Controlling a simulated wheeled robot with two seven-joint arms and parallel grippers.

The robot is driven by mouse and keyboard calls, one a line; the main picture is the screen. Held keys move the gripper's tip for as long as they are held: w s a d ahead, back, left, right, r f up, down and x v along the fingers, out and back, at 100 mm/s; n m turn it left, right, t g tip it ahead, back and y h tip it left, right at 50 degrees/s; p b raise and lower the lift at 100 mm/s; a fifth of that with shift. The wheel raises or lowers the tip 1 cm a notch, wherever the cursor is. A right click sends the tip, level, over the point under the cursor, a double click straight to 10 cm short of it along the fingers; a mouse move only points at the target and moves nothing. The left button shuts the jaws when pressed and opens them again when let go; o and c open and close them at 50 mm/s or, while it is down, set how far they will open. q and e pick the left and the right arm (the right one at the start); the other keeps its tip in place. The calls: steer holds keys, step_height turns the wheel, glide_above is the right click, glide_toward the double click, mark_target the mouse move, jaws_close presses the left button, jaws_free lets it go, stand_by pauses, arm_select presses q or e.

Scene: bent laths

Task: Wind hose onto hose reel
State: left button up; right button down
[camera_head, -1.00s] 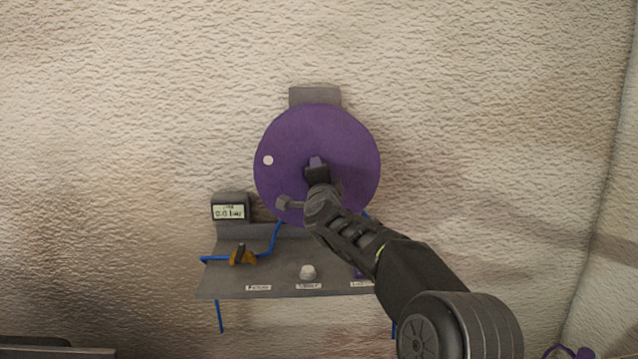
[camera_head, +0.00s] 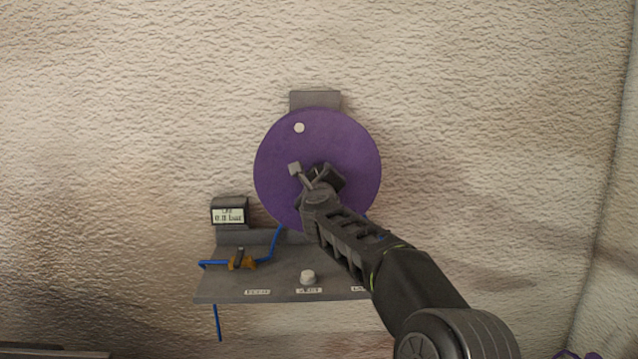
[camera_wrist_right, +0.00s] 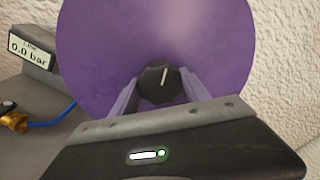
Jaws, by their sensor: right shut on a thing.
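The hose reel (camera_head: 350,145) is a purple disc on a grey wall bracket, with a white dot (camera_head: 299,128) near its upper rim. A blue hose (camera_head: 272,246) runs from the shelf up behind the disc's lower edge. My right gripper (camera_head: 320,182) is at the disc's middle, its arm coming from the lower right. In the right wrist view it is shut on a dark round knob (camera_wrist_right: 158,84) with a white mark, in front of the disc. The gripper hides part of the disc's middle. My left gripper is not in view.
A grey shelf (camera_head: 280,285) below the reel carries a brass valve with a dark handle (camera_head: 241,259) and a white knob (camera_head: 308,277) with labels. A gauge (camera_head: 229,211) stands at the shelf's left and reads 0.0 bar in the right wrist view. The wall around is bare.

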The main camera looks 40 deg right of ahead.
steer(key=shift+m, duration=1.7)
steer(key=shift+b, duration=0.3)
steer(key=c, duration=0.6)
jaws_free()
steer(key=shift+o, duration=0.2)
steer(key=b+v, duration=0.1)
steer(key=v, duration=0.6)
steer(key=shift+s+a, duration=0.25)
steer(key=shift+a, duration=0.05)
